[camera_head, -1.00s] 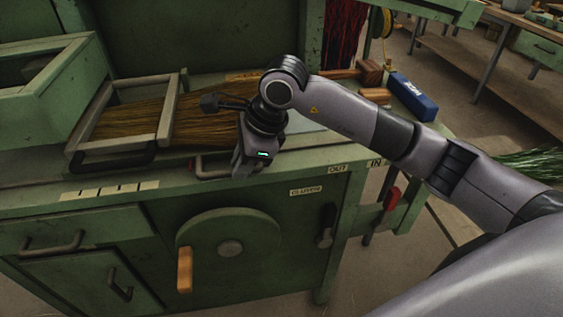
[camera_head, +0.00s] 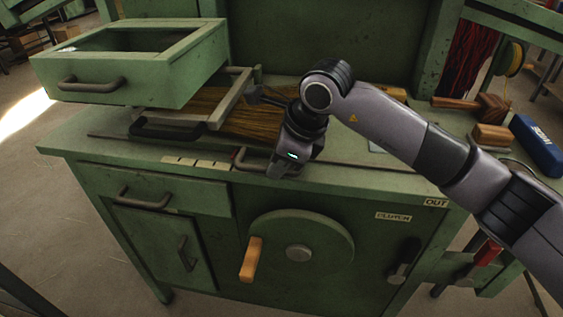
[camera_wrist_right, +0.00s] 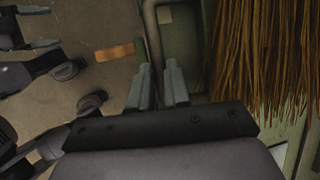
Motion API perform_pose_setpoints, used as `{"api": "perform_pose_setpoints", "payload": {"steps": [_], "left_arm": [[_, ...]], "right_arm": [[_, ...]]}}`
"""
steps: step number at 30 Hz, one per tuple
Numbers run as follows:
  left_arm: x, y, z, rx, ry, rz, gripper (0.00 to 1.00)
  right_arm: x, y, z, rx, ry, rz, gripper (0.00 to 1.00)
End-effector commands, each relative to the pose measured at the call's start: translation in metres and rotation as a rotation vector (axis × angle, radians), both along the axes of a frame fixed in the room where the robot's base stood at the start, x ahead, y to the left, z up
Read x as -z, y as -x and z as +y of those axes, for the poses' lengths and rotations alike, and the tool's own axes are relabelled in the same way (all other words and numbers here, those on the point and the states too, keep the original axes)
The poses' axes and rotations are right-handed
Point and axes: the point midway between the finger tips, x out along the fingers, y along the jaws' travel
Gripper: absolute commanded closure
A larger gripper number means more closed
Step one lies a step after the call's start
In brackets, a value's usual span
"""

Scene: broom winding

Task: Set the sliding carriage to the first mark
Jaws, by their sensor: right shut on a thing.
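My right gripper (camera_head: 281,170) is at the bench's front edge, shut on a grey bar handle (camera_head: 250,166) with a small red part at its left end. I take this handle to be the sliding carriage's. A pale strip with dark marks (camera_head: 198,163) lies on the bench just left of the handle. In the right wrist view the two fingertips (camera_wrist_right: 158,88) are close together at the lower end of a dark curved bar (camera_wrist_right: 151,38). The gripper hides the handle's right end. My left gripper is not in view.
A green drawer-like box (camera_head: 130,70) and a frame with a black handle (camera_head: 168,130) stand behind the strip, with straw bristles (camera_head: 205,103) beside them. A crank wheel (camera_head: 310,235) is on the bench front. Wooden blocks and a blue box (camera_head: 538,145) lie at right.

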Motion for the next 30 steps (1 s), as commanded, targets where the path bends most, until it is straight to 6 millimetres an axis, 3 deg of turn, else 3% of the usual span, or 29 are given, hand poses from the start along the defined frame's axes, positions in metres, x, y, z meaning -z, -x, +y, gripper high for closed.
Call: {"api": "perform_pose_setpoints", "payload": {"steps": [2, 3, 5, 16, 30], "left_arm": [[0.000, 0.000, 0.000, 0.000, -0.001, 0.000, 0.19], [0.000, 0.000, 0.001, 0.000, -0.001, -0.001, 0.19], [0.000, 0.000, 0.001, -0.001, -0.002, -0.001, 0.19], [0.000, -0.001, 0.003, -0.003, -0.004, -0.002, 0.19], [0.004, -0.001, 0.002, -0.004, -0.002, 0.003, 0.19]], "right_arm": [[-0.001, 0.000, 0.000, -0.001, -0.001, -0.001, 1.00], [-0.001, 0.000, 0.000, -0.001, 0.000, -0.001, 0.77], [-0.001, 0.000, 0.000, 0.000, 0.000, -0.001, 0.58], [-0.005, 0.001, -0.002, 0.001, 0.000, -0.003, 0.58], [-0.063, 0.017, -0.023, 0.001, 0.000, -0.002, 0.58]]}}
